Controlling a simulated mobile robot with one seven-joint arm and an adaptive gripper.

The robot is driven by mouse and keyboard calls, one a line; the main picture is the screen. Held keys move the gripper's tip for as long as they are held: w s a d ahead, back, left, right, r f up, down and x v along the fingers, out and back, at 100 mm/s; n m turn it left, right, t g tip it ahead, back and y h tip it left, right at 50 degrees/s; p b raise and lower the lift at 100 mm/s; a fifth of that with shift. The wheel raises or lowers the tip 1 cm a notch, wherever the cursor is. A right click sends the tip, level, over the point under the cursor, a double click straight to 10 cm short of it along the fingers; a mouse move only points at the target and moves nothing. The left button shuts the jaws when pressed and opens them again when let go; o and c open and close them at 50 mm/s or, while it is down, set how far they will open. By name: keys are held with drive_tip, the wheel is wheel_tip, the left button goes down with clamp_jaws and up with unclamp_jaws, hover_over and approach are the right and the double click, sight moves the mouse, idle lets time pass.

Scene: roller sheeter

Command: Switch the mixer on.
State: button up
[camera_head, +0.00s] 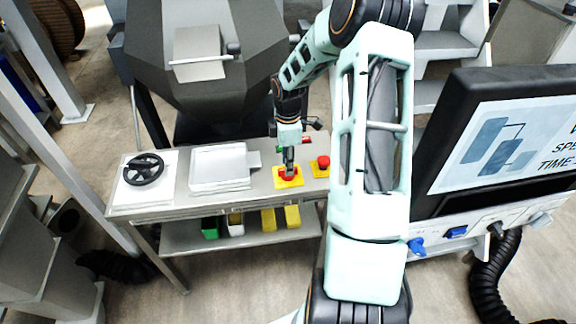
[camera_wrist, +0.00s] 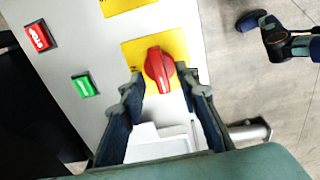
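A red rotary knob (camera_wrist: 159,69) sits on a yellow plate (camera_wrist: 130,50) on the grey control table. In the head view the knob (camera_head: 288,178) is partly hidden under my gripper (camera_head: 289,160). In the wrist view my gripper (camera_wrist: 163,80) is open, with a finger on each side of the knob's near end; I cannot tell whether they touch it. A green push button (camera_wrist: 84,86) and a red push button (camera_wrist: 38,37) lie left of the knob. A large dark grey hopper machine (camera_head: 210,90), possibly the mixer, stands behind the table.
A second red control (camera_head: 323,161) on a yellow plate is just right of the knob. A white tray (camera_head: 220,167) and a black handwheel (camera_head: 144,169) are on the table's left. A large screen (camera_head: 510,140) stands at the right. Coloured bins (camera_head: 268,219) sit on the lower shelf.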

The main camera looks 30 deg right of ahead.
drive_tip(key=shift+f, duration=1)
clamp_jaws()
